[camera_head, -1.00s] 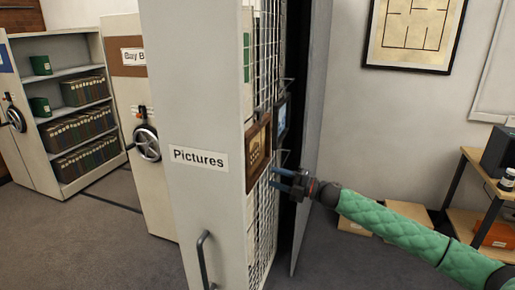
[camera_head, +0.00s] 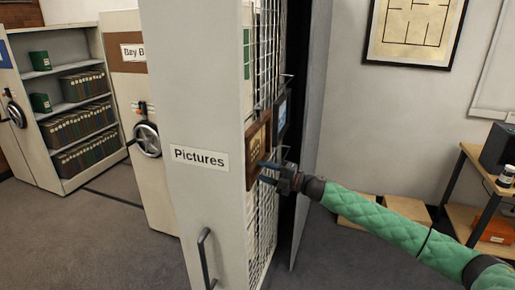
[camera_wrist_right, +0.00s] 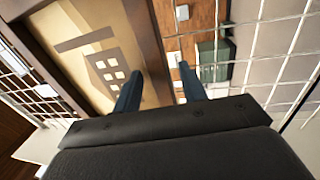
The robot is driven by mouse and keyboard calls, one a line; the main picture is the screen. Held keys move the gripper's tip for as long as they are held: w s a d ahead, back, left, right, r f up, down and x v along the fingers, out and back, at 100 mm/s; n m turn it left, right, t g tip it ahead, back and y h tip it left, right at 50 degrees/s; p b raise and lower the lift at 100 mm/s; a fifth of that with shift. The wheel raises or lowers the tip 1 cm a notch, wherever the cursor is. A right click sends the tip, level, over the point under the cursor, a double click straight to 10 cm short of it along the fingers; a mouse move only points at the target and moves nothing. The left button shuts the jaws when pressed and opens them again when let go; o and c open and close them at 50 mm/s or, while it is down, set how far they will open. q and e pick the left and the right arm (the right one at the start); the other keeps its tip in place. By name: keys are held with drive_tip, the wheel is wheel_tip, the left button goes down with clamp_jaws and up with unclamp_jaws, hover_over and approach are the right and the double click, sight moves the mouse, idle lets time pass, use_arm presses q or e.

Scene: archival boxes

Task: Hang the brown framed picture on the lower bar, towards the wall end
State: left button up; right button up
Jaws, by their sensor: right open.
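The brown framed picture (camera_head: 256,148) is upright against the wire mesh (camera_head: 262,222) of the "Pictures" rack in the head view. In the right wrist view its brown frame (camera_wrist_right: 149,45) and pale image fill the upper left. My right gripper (camera_head: 265,172) is open at the picture's lower right edge. In the wrist view one finger overlaps the picture side and the other is beyond the frame's outer edge, so the frame's side strip shows between them. I cannot tell whether they touch it. The lower bar is not clearly seen. My left gripper is not in view.
A dark framed picture (camera_head: 281,114) hangs on the mesh just behind the brown one. The rack's end panel (camera_head: 195,220) stands on the left, and a grey panel (camera_head: 312,150) to the right. Boxes (camera_head: 355,207) lie by the wall. A shelf unit (camera_head: 465,185) is at right.

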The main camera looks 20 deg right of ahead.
sight(256, 160)
drive_tip(key=c, duration=0.9)
clamp_jaws()
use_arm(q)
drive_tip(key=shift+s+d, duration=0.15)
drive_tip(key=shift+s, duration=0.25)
use_arm(e)
drive_tip(key=shift+r, duration=0.15)
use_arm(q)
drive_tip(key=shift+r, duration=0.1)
use_arm(e)
drive_tip(key=shift+r, duration=0.15)
drive_tip(key=shift+r+p, duration=0.15)
drive_tip(key=shift+p, duration=0.15)
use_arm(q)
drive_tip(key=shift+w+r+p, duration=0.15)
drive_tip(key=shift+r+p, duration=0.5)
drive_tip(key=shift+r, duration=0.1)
use_arm(e)
drive_tip(key=shift+r, duration=1.15)
